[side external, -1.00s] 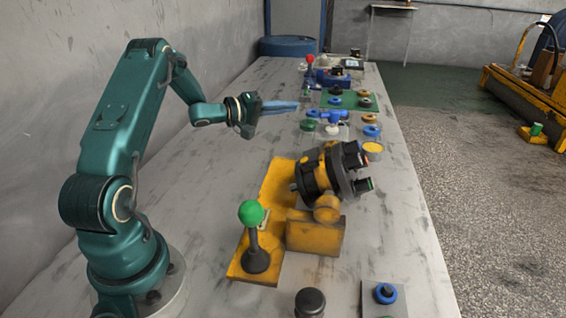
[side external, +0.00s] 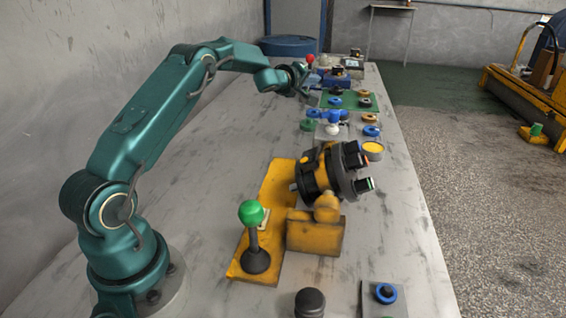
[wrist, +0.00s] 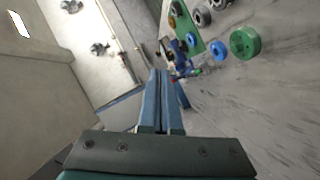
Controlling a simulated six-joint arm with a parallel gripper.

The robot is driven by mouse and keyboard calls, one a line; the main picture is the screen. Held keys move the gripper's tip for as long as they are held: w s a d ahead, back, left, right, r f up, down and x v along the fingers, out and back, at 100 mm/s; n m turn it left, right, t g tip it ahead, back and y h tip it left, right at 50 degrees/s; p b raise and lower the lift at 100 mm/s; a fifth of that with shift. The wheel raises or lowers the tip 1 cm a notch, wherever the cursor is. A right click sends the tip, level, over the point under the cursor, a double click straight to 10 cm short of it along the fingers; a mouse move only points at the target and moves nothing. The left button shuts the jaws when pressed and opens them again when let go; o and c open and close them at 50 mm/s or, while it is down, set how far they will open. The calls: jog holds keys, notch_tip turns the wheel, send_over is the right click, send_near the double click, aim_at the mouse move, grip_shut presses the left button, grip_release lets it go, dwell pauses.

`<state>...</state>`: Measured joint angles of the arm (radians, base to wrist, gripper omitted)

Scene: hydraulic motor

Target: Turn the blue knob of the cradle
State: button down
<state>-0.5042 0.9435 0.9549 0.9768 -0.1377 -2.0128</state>
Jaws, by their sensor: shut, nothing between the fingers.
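The yellow cradle (side external: 316,240) stands mid-table in the side external view, carrying a dark and yellow motor (side external: 322,175). I cannot make out a blue knob on the cradle itself. A blue cross-shaped handle (side external: 334,115) stands on a pale base behind it, and a round blue knob (side external: 385,291) sits on a grey plate at the front right. My gripper (side external: 304,80) is at the far end of the table, well behind the cradle, close to the red ball lever. Its long blue fingers are shut and empty in the wrist view (wrist: 161,74).
A green ball lever (side external: 251,213) rises from the cradle's left front. The red ball lever (side external: 310,58) is at the back. Several rings and knobs lie on and around a green mat (side external: 348,99). A blue drum (side external: 288,45) stands behind the table. The table's left side is clear.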

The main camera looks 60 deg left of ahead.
jog(key=c, duration=0.8)
grip_release()
jog(key=shift+w+d+r, duration=0.15)
jog(key=shift+o, duration=1.2)
jog(key=shift+d+m, duration=0.15)
jog(key=shift+m, duration=0.65)
jog(key=m+t+h, duration=0.1)
jog(key=m+h, duration=1.4)
jog(key=m, duration=0.7)
send_near(333, 111)
jog(key=f+x, duration=0.1)
jog(key=x, duration=0.5)
jog(key=shift+n, duration=0.3)
jog(key=shift+x, duration=2)
